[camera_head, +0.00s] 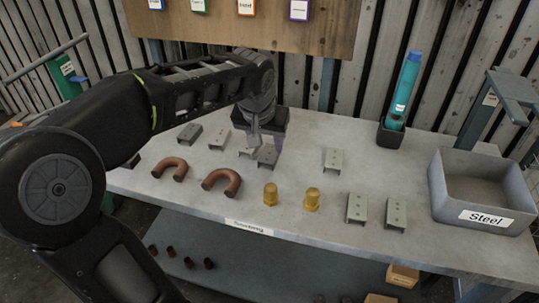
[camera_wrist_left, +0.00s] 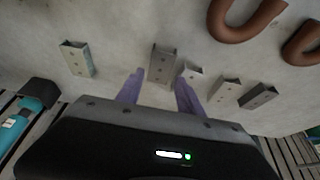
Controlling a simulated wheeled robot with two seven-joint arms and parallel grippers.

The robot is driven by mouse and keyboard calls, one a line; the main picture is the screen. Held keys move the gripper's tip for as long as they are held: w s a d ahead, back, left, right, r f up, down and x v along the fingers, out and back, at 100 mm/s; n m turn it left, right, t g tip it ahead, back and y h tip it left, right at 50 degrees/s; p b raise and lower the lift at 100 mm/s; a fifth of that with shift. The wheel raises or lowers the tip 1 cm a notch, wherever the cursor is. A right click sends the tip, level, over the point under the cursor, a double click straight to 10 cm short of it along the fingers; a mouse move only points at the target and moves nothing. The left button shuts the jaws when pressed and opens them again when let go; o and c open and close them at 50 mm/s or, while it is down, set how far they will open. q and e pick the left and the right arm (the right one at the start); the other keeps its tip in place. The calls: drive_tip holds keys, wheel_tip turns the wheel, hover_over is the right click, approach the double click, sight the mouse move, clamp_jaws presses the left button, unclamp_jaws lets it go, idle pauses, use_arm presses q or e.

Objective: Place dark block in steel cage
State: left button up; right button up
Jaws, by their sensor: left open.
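A dark grey channel-shaped block (camera_head: 268,156) lies on the table below and just right of my left gripper (camera_head: 254,138). In the left wrist view this block (camera_wrist_left: 162,62) lies just ahead of the gap between the two purple fingertips (camera_wrist_left: 160,82). The left gripper is open with nothing between its fingers. Another dark block (camera_head: 190,133) lies farther left in the head view. The steel cage is a grey open bin (camera_head: 485,219) with a "Steel" label, at the right end of the table. My right gripper is not in view.
Lighter blocks (camera_head: 220,139) (camera_head: 333,160) (camera_head: 357,208) lie around the table (camera_head: 300,232). Two brown U-pipes (camera_head: 222,181) and two brass caps (camera_head: 271,194) lie nearer the front. A teal bottle (camera_head: 404,85) stands in a dark holder at the back. Table between caps and bin holds two light blocks.

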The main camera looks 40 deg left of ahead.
sight(270, 154)
use_arm(q)
drive_tip(key=shift+x, duration=2.65)
clamp_jaws()
